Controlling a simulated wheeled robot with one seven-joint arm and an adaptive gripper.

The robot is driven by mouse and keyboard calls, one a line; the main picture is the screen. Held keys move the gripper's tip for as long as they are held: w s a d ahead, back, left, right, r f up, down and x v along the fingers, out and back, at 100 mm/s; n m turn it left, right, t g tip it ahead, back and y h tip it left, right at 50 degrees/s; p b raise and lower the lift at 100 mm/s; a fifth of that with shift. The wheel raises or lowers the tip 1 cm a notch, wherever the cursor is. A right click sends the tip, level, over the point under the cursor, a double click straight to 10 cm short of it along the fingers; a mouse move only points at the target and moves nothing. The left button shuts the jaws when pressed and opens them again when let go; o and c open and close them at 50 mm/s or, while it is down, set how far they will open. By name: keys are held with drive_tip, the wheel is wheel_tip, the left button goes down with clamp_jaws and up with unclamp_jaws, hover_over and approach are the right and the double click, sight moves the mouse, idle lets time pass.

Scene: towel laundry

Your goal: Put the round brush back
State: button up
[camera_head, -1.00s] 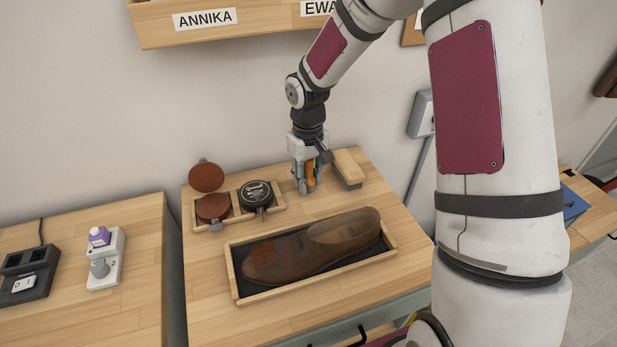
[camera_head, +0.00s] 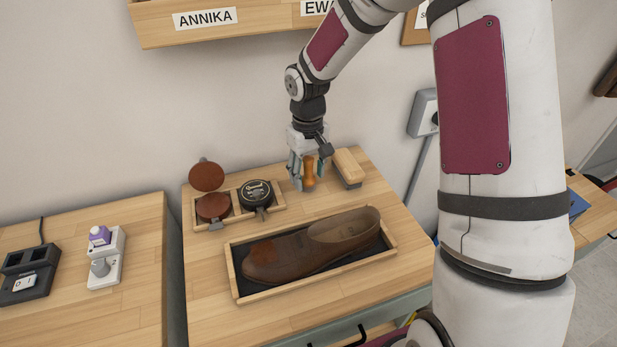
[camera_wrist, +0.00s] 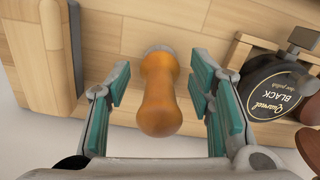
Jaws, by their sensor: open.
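The round brush (camera_head: 309,174) has an orange-brown wooden handle and stands upright on the table between the polish tins and the large brush. In the wrist view the brush handle (camera_wrist: 159,92) lies between the two teal-padded fingers, with a gap on both sides. My gripper (camera_head: 302,183) points down around the handle and is open. In the wrist view my gripper (camera_wrist: 160,125) touches the handle with neither pad. The bristle end is mostly hidden under the handle.
A black polish tin (camera_head: 256,194) and an open brown tin (camera_head: 213,207) sit in a wooden holder to the left. A large wooden brush (camera_head: 348,167) lies close on the right. A brown shoe (camera_head: 310,247) lies in a tray (camera_head: 236,288) in front.

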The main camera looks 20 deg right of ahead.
sight(308, 157)
wheel_tip(308, 157, up, 6)
drive_tip(key=shift+f, duration=0.1)
drive_tip(key=s+r+m+t+h, duration=0.15)
drive_tip(key=s+r+t, duration=0.25)
drive_tip(key=s+r, duration=1.4)
drive_tip(key=s+t+y, duration=0.1)
drive_tip(key=s, duration=0.8)
drive_tip(key=shift+d+f+m+y, duration=0.15)
drive_tip(key=shift+f+m+y, duration=0.1)
drive_tip(key=shift+m+y, duration=0.15)
drive_tip(key=shift+s, duration=0.1)
